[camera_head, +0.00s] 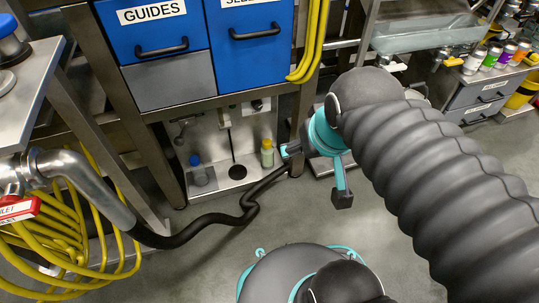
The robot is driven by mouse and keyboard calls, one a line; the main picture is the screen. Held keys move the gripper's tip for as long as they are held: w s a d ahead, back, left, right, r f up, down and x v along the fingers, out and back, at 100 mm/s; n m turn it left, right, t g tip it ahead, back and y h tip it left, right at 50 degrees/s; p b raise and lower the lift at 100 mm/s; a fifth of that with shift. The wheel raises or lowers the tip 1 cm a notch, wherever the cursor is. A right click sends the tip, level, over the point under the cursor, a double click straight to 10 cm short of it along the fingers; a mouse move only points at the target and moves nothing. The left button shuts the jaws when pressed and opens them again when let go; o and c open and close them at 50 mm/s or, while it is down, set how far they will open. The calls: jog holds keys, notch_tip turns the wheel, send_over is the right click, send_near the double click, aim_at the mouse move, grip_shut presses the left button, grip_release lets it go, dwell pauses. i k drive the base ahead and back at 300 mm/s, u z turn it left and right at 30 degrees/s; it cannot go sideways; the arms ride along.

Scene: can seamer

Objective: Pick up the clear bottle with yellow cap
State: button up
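A small pale bottle with a yellow cap (267,154) stands upright on the low metal shelf under the blue drawers, toward its right end. My gripper (313,175) is just right of the bottle, with its teal fingers spread wide and nothing seen between them. The other finger points down over the floor. A second bottle, with a blue cap (198,172), stands on the same shelf to the left.
The shelf (222,182) has a dark round hole between the bottles. A black hose (220,219) runs over the floor in front of it. Yellow hoses (65,240) are coiled at left. A metal frame leg stands right of the shelf. Open grey floor lies in front.

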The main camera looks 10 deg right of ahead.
aim_at(267, 150)
jog(key=z, duration=1)
jog(key=k, duration=1.3)
jog(key=z, duration=1.15)
jog(key=i, duration=0.5)
jog(key=u, duration=0.55)
jog(key=i, duration=0.6)
jog(key=u, duration=0.75)
